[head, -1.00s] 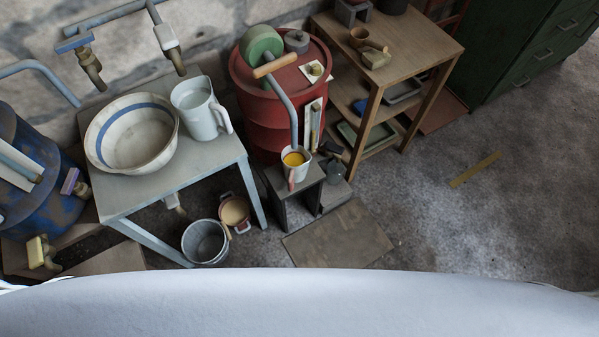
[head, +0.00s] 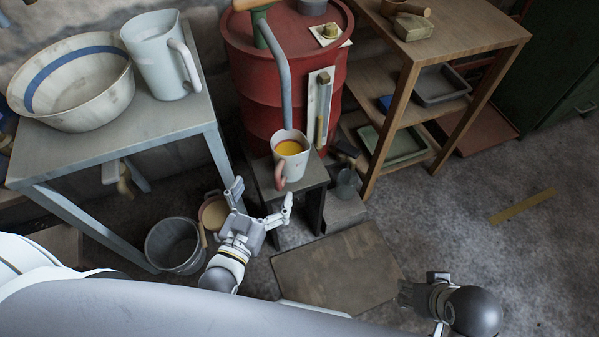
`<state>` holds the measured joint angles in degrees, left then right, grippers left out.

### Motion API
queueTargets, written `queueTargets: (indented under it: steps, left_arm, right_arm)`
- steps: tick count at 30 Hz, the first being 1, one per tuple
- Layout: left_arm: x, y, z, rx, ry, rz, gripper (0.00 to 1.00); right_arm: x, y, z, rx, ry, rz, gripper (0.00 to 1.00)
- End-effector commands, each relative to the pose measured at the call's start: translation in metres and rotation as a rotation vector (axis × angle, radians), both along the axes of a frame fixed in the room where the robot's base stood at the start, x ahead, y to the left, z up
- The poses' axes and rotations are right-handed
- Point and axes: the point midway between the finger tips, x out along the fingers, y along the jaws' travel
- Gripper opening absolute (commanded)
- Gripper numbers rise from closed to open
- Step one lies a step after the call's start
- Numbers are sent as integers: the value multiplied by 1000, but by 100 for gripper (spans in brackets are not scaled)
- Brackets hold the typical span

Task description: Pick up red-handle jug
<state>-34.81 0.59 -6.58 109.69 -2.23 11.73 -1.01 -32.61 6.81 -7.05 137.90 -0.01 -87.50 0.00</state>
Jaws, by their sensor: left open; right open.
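The red-handle jug (head: 295,163) is white, holds orange-yellow liquid and stands upright on a small dark stand (head: 315,175) under the curved pipe of the red drum. Its reddish handle hangs on the near left side. My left gripper (head: 262,196) is open and empty, just in front of and below the jug at the stand's near left. Its fingers are spread and appear apart from the jug. My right gripper (head: 408,291) is at the lower right over the floor, far from the jug; its fingers show only small.
A grey table (head: 165,119) at left bears a striped basin (head: 75,85) and a white pitcher (head: 155,62). A bucket (head: 172,246) and a pot (head: 213,212) stand below. The red drum (head: 255,75) and wooden shelf (head: 465,38) stand behind. The right floor is mostly clear.

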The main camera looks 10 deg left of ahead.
Motion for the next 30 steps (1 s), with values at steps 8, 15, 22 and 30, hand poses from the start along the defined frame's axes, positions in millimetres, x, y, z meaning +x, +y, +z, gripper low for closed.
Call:
queueTargets:
  steps: [8,15,22,30]
  left_arm:
    - [17,1,15,-5,-64,8,97]
    - [51,-3,14,-5,-59,8,97]
    - [68,-8,13,-5,-60,8,97]
    - [98,-16,12,-4,-59,8,97]
  right_arm:
    - [-6,-1,6,1,-8,-1,48]
    - [-6,-1,0,1,-9,-1,48]
    - [3,1,-2,8,-45,1,48]
    - [46,14,8,48,-241,17,48]
